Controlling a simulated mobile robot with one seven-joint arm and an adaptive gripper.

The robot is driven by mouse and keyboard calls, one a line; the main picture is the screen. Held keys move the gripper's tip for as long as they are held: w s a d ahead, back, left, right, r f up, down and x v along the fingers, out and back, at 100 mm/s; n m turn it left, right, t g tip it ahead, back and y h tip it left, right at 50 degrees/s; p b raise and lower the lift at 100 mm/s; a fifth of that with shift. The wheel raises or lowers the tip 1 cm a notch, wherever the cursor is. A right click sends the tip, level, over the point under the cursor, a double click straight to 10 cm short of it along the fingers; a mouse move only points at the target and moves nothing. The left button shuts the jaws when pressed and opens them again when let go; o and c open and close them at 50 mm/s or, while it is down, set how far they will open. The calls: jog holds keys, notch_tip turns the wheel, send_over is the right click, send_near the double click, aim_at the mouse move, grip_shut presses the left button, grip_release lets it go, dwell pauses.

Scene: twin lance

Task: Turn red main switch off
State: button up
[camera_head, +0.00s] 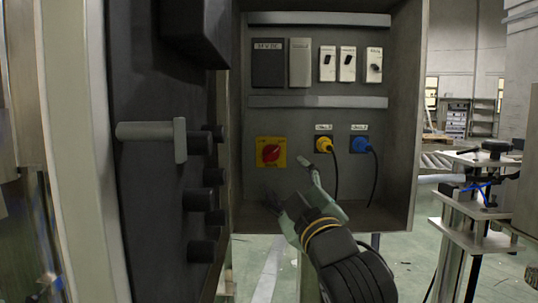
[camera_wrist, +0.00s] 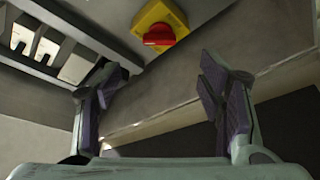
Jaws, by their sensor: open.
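The red main switch (camera_head: 270,153) is a red rotary knob on a square yellow plate, low on the left of the cabinet's back panel. In the wrist view the red knob (camera_wrist: 159,35) shows at top centre, tilted, beyond the fingertips. My gripper (camera_head: 290,182) is inside the cabinet opening, below and to the right of the switch in the head view. Its two fingers (camera_wrist: 160,85) are spread wide with nothing between them. The gripper appears apart from the knob. The knob's exact angle is hard to read.
A yellow plug (camera_head: 324,144) and a blue plug (camera_head: 361,144) with hanging cables sit right of the switch. Several breakers (camera_head: 347,64) line the upper row. The open door (camera_head: 160,170) with its grey handle (camera_head: 150,131) stands at the left. The cabinet's right wall (camera_head: 405,120) bounds the space.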

aim_at(271, 155)
jog(key=p+x, duration=0.3)
jog(key=x, duration=0.7)
jog(key=shift+w+a, duration=0.1)
jog(key=shift+w, duration=0.05)
jog(key=shift+c, duration=0.6)
jog(key=c, duration=1.1)
jog(key=shift+o, duration=0.2)
